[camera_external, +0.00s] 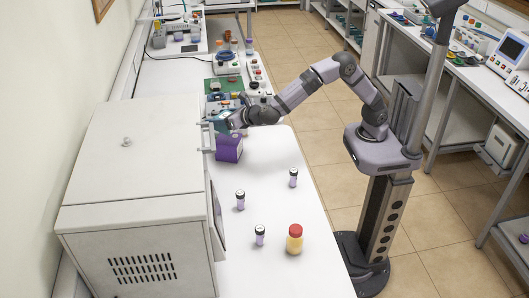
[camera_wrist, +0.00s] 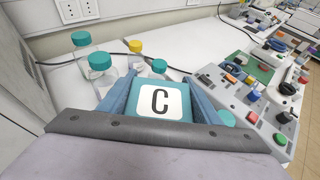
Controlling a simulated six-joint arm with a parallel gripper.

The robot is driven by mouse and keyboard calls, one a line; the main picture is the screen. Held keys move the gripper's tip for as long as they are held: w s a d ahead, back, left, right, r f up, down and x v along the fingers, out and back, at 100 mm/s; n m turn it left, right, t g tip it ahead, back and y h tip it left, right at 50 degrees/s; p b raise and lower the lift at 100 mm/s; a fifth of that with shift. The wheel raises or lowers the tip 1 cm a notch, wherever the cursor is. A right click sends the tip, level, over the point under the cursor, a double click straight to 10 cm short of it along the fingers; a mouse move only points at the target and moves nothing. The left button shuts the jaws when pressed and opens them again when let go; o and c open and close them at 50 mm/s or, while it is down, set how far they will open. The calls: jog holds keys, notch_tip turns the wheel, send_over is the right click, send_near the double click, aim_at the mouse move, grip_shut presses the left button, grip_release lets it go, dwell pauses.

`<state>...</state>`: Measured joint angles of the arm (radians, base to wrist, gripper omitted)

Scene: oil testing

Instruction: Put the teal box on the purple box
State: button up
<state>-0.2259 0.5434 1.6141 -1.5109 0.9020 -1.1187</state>
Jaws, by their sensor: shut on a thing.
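In the external view only a small part of the teal box (camera_external: 221,119) shows at the fingers. The purple box (camera_external: 229,149) stands on the white bench beside the grey cabinet. My gripper appears just above and behind the purple box in that view; I cannot tell whether the two boxes touch. The purple box is hidden in the wrist view.
The grey cabinet (camera_external: 134,195) stands close on the left. Several vials, one a dark-capped vial (camera_external: 240,200), and a red-capped yellow jar (camera_external: 295,240) stand on the front bench. Bottles with teal caps (camera_wrist: 99,63) and a control panel (camera_wrist: 240,106) lie beyond my gripper.

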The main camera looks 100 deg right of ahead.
jog(key=shift+f, duration=1.95)
jog(key=shift+f, duration=0.1)
jog(key=shift+f, duration=0.15)
jog(key=o, duration=1.1)
jog(key=shift+r, duration=0.3)
jog(key=b+v, duration=0.2)
jog(key=v, duration=1)
